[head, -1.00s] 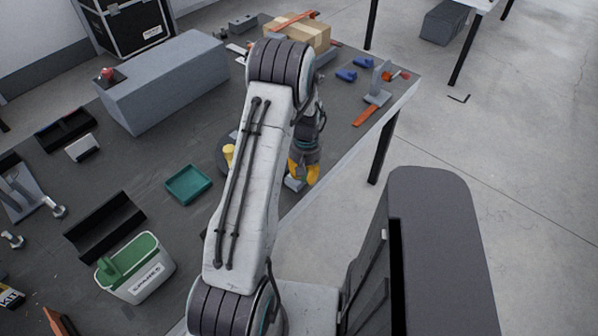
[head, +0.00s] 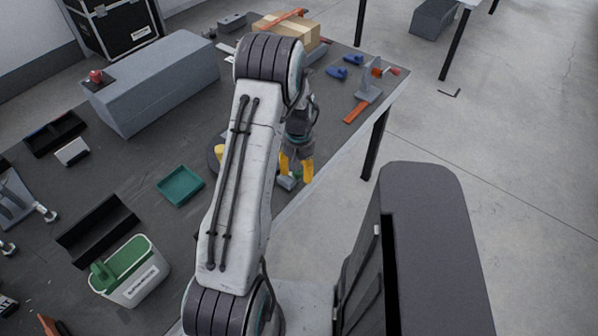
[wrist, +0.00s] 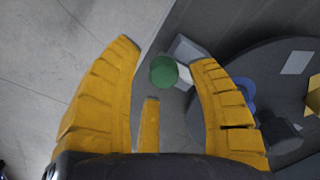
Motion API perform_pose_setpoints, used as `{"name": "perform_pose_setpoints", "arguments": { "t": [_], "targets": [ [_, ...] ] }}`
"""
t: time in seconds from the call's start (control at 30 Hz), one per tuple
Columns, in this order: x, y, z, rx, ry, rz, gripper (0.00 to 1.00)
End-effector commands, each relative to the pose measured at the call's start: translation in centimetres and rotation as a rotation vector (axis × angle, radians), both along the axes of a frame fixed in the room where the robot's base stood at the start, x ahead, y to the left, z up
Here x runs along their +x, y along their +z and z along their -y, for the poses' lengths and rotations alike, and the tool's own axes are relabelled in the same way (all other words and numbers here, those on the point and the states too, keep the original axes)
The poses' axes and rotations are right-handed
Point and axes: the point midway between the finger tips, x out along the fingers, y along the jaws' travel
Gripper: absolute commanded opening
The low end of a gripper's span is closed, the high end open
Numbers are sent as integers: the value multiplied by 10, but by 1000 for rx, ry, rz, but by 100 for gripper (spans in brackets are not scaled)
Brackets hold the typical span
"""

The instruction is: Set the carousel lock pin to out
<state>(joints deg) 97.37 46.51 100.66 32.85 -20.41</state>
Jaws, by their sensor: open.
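The carousel (wrist: 230,90) is a dark round disc at the right of the wrist view, with blocks on it. In the head view my arm hides most of it; a sliver of its rim shows left of the arm. A green round knob (wrist: 163,70), apparently the lock pin's, sits at a small grey block (wrist: 183,50) beside the disc. The knob also shows in the head view (head: 298,174). My gripper (wrist: 166,52) has yellow fingers, open, one on each side of the knob, and is empty. Whether the pin is in or out I cannot tell.
The table's edge runs close beside the gripper, with floor (wrist: 70,45) beyond it. A teal tray (head: 180,186), a green-and-white bin (head: 130,272) and a long grey block (head: 155,80) stand left of my arm. Blue parts (head: 340,72) lie at the back right.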

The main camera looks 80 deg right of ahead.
Motion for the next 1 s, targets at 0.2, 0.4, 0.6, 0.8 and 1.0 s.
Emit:
{"name": "perform_pose_setpoints", "arguments": {
  "t": [0.2, 0.4, 0.6, 0.8, 1.0],
  "targets": [
    [0, 38, 1, -5, 0, -1, 53],
    [-1, 71, 1, -4, -1, 0, 53],
    [-1, 93, 0, -2, -1, -1, 53],
    [-1, 104, 0, 0, -1, 0, 53],
    [-1, 105, -1, 1, -1, 0, 53]
  ]
}}
